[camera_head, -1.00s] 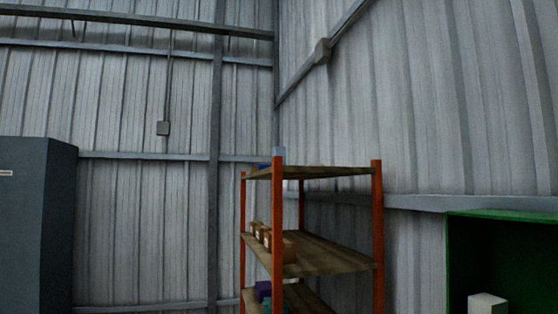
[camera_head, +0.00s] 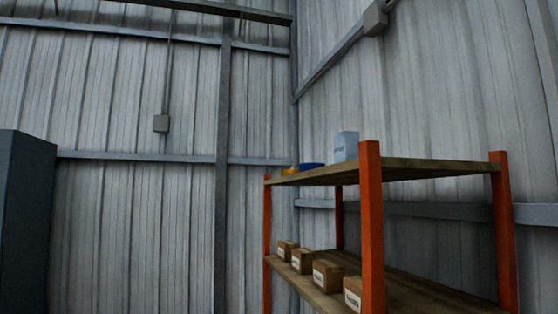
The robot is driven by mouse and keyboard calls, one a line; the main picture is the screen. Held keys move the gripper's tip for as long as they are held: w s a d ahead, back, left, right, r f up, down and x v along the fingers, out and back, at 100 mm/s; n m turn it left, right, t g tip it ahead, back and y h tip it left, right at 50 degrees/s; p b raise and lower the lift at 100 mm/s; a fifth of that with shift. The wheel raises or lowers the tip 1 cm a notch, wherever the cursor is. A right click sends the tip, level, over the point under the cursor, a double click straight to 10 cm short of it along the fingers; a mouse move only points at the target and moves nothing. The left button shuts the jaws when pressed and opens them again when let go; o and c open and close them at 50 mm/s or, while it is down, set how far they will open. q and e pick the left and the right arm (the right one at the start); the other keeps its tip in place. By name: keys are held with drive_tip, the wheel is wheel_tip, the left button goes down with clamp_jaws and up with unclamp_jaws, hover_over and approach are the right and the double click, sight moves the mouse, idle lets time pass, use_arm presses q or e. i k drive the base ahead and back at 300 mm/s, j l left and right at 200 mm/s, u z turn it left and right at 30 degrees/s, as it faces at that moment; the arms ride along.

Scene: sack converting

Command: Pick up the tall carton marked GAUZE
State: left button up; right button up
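A pale blue-grey carton (camera_head: 346,146) stands upright on the top shelf of an orange-posted rack, near its front post. It carries dark lettering that is too small to read, so I cannot tell whether it says GAUZE. The post and shelf edge sit just in front of its lower right side. Neither of my grippers is in view.
The rack's top shelf (camera_head: 420,167) also holds a blue item (camera_head: 311,166) and a yellow-orange item (camera_head: 290,171). Several labelled brown boxes, including one box (camera_head: 327,276), line the lower shelf's left edge. A dark cabinet (camera_head: 25,220) stands at the left.

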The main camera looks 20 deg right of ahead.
sight(345, 142)
drive_tip(key=i+z, duration=0.15)
drive_tip(key=i, duration=0.3)
drive_tip(key=i+j+z, duration=0.15)
drive_tip(key=i, duration=0.3)
drive_tip(key=i+j+z, duration=0.15)
drive_tip(key=i, duration=0.3)
